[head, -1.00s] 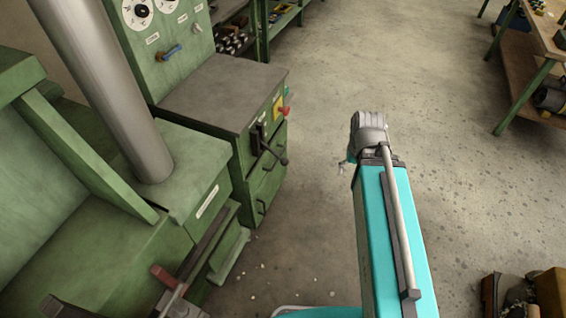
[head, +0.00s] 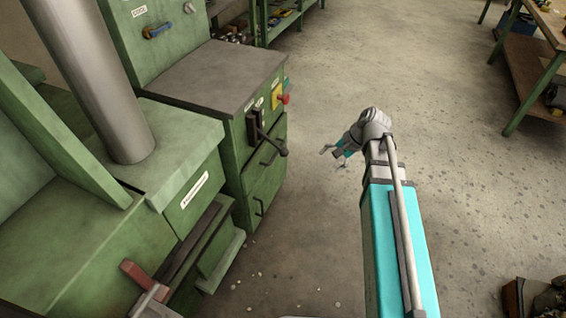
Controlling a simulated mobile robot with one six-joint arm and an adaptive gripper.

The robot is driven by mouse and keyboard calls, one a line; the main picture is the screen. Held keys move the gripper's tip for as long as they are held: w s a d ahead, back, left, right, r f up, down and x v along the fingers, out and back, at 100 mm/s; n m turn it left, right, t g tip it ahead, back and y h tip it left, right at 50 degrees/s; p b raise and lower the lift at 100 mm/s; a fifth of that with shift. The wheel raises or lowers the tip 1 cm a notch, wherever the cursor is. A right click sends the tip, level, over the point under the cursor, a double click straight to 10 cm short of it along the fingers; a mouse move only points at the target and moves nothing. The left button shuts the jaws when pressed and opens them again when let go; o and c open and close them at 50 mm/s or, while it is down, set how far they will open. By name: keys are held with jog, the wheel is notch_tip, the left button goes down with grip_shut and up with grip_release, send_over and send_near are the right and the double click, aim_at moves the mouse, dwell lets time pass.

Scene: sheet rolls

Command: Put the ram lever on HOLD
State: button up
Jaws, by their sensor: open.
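A dark lever (head: 268,139) with a rounded knob sticks out from a black slotted plate on the front of the green cabinet (head: 237,160). It slants down to the right. I take it for the ram lever; small labels beside it are too small to read, so its setting cannot be told. My gripper (head: 333,158) is to the right of the knob, open and empty, with its fingers pointing left. In the picture a gap of floor shows between the fingers and the knob.
A yellow plate with a red knob (head: 283,98) sits above the lever. A blue handle (head: 158,30) is on the upright panel. A red handle (head: 132,269) is at lower left. The green machine fills the left; a bench (head: 540,35) stands at far right. Floor between is clear.

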jog(key=w+a+f+m+y+b, duration=0.3)
jog(key=w+f+m+y+b, duration=0.35)
jog(key=b, duration=0.65)
jog(key=m+t+y+b, duration=0.1)
jog(key=m+y+b, duration=0.45)
jog(key=b, duration=1.05)
send_near(284, 150)
jog(key=d+f, duration=0.2)
jog(key=d, duration=0.2)
jog(key=shift+w+b, duration=0.1)
jog(key=shift+b, duration=0.5)
jog(key=shift+a+r+m, duration=0.1)
jog(key=shift+a+m, duration=0.05)
jog(key=shift+m, duration=0.15)
jog(key=a, duration=0.9)
jog(key=w+a, duration=0.1)
jog(key=a, duration=0.3)
jog(key=shift+a, duration=0.3)
jog(key=shift+w, duration=0.15)
grip_shut()
